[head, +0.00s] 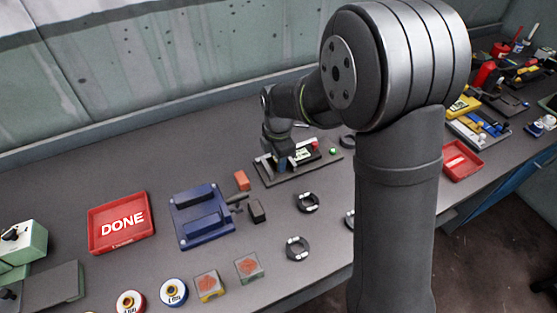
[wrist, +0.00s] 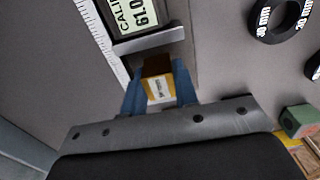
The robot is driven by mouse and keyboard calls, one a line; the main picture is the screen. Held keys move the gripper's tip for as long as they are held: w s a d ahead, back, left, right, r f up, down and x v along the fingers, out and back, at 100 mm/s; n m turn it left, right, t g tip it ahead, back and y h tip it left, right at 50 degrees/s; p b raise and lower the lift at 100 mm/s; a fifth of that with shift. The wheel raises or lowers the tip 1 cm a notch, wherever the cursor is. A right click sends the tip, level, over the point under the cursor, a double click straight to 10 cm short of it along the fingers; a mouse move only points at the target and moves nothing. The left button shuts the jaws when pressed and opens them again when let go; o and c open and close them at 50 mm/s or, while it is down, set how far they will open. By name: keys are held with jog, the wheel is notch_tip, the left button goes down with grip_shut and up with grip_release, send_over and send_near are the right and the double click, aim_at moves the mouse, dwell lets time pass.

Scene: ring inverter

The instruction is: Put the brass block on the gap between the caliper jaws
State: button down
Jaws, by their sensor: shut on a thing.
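The brass block (wrist: 157,80) is between the blue fingers of my gripper (wrist: 160,92) in the wrist view, with a pale label on its near face. My gripper is shut on it. The caliper (wrist: 140,18) lies just beyond, with its lit display, scale and a grey jaw (wrist: 150,43) close to the block. I cannot tell whether the block touches the jaw or the base. In the head view my gripper (head: 284,163) is down at the caliper (head: 325,161); the block and the jaw gap are hidden there.
Black rings, one (head: 307,202) and another (head: 297,248), lie right of and in front of the caliper. A blue fixture (head: 203,232) and a red DONE tray (head: 122,222) are at left. A small orange block (head: 241,180) is near the caliper. Two stamped blocks (head: 249,268) stand at the front.

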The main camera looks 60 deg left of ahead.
jog(key=shift+f, duration=0.25)
jog(key=c, duration=1.4)
grip_release()
jog(key=shift+f, duration=0.15)
notch_tip(320, 180, up, 12)
jog(key=shift+r, duration=0.2)
